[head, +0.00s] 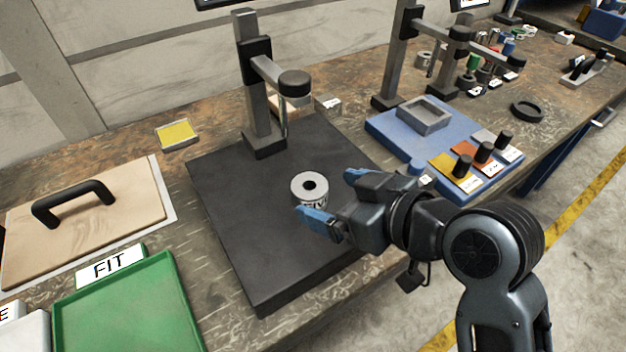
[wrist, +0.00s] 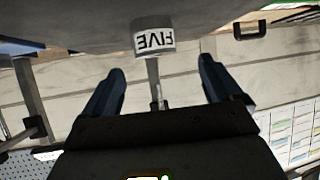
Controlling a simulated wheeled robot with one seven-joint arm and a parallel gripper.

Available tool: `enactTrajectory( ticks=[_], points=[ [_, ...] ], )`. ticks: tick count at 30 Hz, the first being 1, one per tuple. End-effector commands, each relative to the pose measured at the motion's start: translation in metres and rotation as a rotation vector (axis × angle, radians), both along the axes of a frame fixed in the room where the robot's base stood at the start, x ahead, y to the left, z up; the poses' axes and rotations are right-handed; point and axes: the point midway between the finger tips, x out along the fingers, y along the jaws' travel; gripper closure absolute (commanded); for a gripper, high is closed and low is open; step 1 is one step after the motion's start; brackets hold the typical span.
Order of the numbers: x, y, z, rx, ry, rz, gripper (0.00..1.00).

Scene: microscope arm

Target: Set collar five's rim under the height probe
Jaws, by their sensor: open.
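Collar five (head: 309,187) is a short pale grey ring with a dark central hole facing up. It stands upright on the dark surface plate (head: 240,205). Its FIVE label faces my gripper and reads upside down in the wrist view (wrist: 154,40). The height probe (head: 284,118) hangs from a post-and-arm stand (head: 256,95) at the plate's back, behind the collar and apart from it. My gripper (head: 331,194) is open with blue fingers, low over the plate and just in front of the collar. In the wrist view the collar sits beyond the fingertips (wrist: 160,72), roughly centred between them.
A green FIT tray (head: 130,310) and a wooden board with a black handle (head: 85,205) lie left. A blue base (head: 400,145) with a grey square holder and coloured blocks stands right. A yellow pad (head: 178,133) lies back left. The plate around the collar is clear.

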Motion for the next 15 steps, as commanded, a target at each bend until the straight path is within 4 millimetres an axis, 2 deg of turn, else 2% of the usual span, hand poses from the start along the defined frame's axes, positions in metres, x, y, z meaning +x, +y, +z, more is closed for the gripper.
enactTrajectory(
  ticks=[8,15],
  points=[
    [0.018,0.016,-0.014,-0.001,0.002,0.000,0.08],
    [0.041,0.033,-0.030,0.000,0.001,0.001,0.08]
  ],
)
